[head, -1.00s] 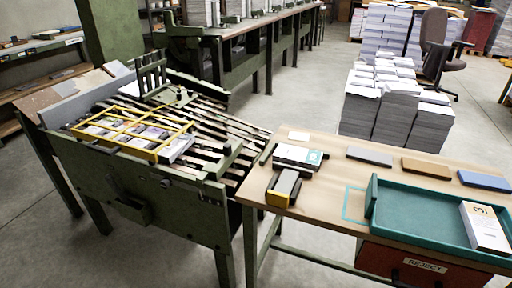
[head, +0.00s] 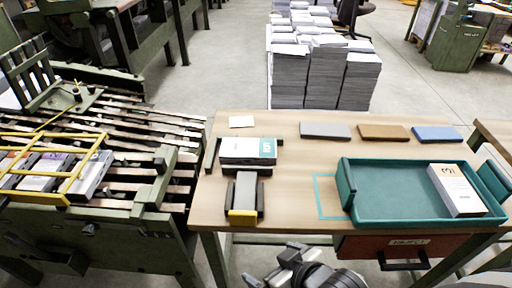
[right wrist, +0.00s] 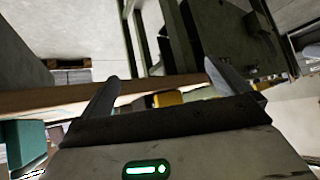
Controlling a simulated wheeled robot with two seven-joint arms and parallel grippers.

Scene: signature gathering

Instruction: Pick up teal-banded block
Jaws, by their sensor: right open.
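The teal-banded block (head: 248,149) is a white block with a teal band and a white mark at its right end. It lies flat at the back of a dark holder on the left part of the wooden table. My right gripper (head: 284,266) is low at the bottom of the head view, in front of the table's front edge and well apart from the block. In the right wrist view its two fingers (right wrist: 160,75) are spread wide with nothing held between them. I cannot make out the block in that view. My left gripper is not in view.
A grey and yellow stop (head: 243,198) stands in front of the block. A teal tray (head: 395,215) holding a white block (head: 455,188) is on the right, above a red reject drawer (head: 400,246). Grey, brown and blue slabs line the back. Conveyor machinery (head: 140,185) stands left.

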